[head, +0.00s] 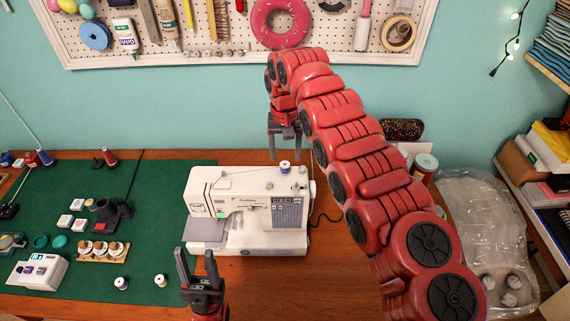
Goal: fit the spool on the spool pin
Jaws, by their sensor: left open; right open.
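A white sewing machine (247,218) stands on the wooden table at the right edge of the green mat. My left gripper (197,260) is open and empty in front of the machine's left end, pointing up in the picture.
Two small spools (121,283) (160,280) stand on the green mat (160,220) at left. A wooden rack (103,257) and a white box (38,272) are further left. A pegboard (225,45) hangs behind. Bare table (300,285) lies in front of the machine.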

